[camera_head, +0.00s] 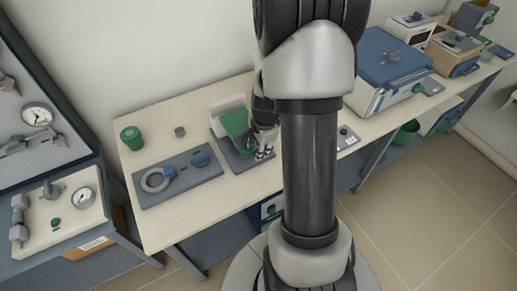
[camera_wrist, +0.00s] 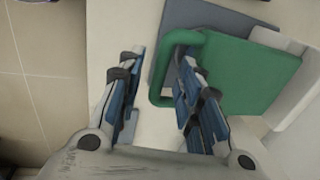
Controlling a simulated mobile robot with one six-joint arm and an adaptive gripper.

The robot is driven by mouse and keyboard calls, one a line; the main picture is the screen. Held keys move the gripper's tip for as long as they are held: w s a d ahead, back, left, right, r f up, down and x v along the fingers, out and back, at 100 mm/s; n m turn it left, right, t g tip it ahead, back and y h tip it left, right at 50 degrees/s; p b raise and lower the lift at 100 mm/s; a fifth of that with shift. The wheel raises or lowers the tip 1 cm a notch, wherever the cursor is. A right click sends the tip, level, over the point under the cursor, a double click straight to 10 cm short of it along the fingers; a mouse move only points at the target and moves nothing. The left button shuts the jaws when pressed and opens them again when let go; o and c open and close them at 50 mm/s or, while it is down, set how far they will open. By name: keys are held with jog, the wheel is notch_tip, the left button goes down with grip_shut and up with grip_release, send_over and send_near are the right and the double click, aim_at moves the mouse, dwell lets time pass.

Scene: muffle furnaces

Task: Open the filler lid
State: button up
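The green lid (camera_head: 236,124) lies on a white box-like body (camera_head: 222,104) on the bench in the head view, left of my arm. In the wrist view the green lid (camera_wrist: 245,75) has a green loop handle (camera_wrist: 158,72) on its left side. My gripper (camera_wrist: 157,95) is open, with its left finger outside the handle and its right finger over the loop's opening. The handle's bar shows between the two fingers, with gaps on both sides. In the head view my gripper (camera_head: 264,153) is at the lid's right edge, partly hidden by my arm.
A grey plate with a ring and blue knob (camera_head: 180,178) lies left of the lid. A blue-lidded box (camera_head: 388,70) stands right of my arm. The bench's front-left corner (camera_head: 170,232) is clear.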

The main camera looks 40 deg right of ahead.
jog(key=shift+f, duration=0.1)
jog(key=shift+c, duration=0.3)
grip_shut()
dwell(0.5)
